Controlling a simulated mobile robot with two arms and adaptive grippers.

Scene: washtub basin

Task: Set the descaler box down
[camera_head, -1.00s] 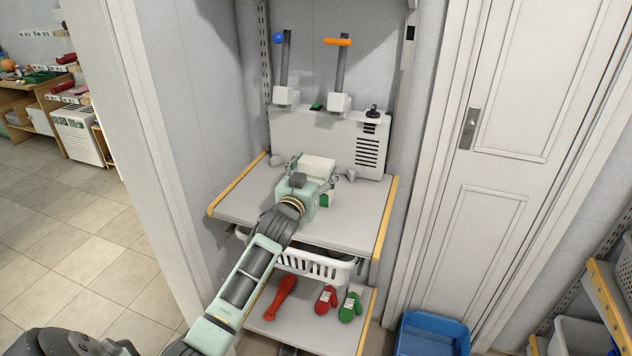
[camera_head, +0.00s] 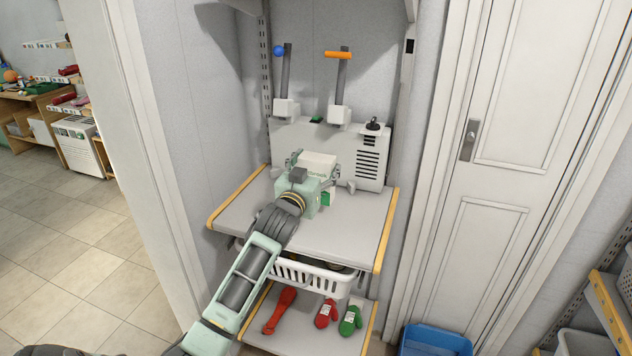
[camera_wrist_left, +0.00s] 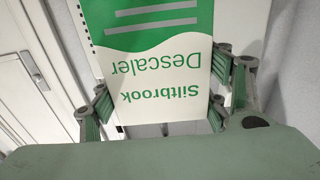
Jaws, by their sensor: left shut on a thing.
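The descaler box is white and green; its pale top (camera_head: 317,162) shows in the head view, and its label face (camera_wrist_left: 160,75) fills the middle of the left wrist view. My left gripper (camera_head: 314,168) is shut on the box, one finger on each side. The box is over the grey shelf board (camera_head: 345,225), in front of the white appliance. The gripper hides most of its lower part, so I cannot tell whether its base touches the board. My right gripper is not in view.
The white appliance (camera_head: 340,150) with two upright levers stands at the back of the board. Below are a white basket (camera_head: 310,278) and a lower shelf with red and green mitts (camera_head: 350,320). A blue bin (camera_head: 435,340) stands at lower right. The board's front right is clear.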

